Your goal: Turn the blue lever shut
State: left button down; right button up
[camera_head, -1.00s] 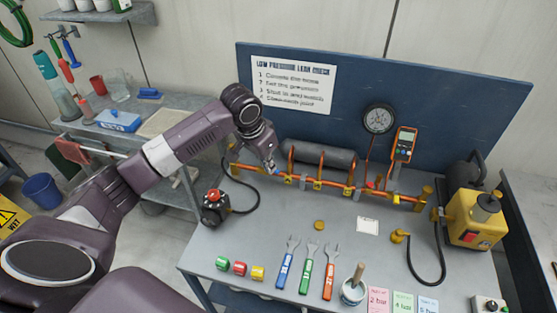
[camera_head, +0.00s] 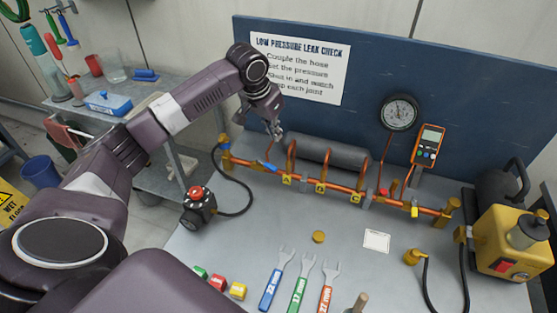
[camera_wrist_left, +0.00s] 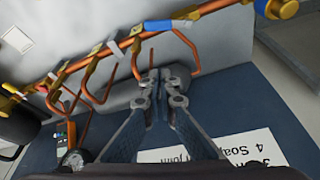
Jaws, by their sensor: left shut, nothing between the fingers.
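The blue lever (camera_head: 266,166) sits on the orange copper pipe near its left end, lying roughly along the pipe. It also shows in the left wrist view (camera_wrist_left: 157,26). My left gripper (camera_head: 277,134) is above and slightly behind the lever, apart from it. Its fingers (camera_wrist_left: 163,76) are shut and empty, with a gap between them and the lever in the wrist view. My right gripper is not in view.
The pipe (camera_head: 330,189) has upright loops and a grey cylinder (camera_head: 335,151) behind it. A red lever (camera_head: 384,192) and a yellow lever (camera_head: 414,211) are farther right. A blue board (camera_head: 480,85) stands behind. Wrenches (camera_head: 297,292) lie in front.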

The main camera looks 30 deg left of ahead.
aim_at(266, 165)
pick_arm(q)
notch_tip(266, 165, down, 9)
jog(key=p, duration=0.3)
jog(key=shift+f+p, duration=0.15)
jog(key=shift+p, duration=0.25)
jog(key=shift+s, duration=0.45)
jog(key=shift+w+f, duration=0.1)
jog(key=shift+f, duration=0.05)
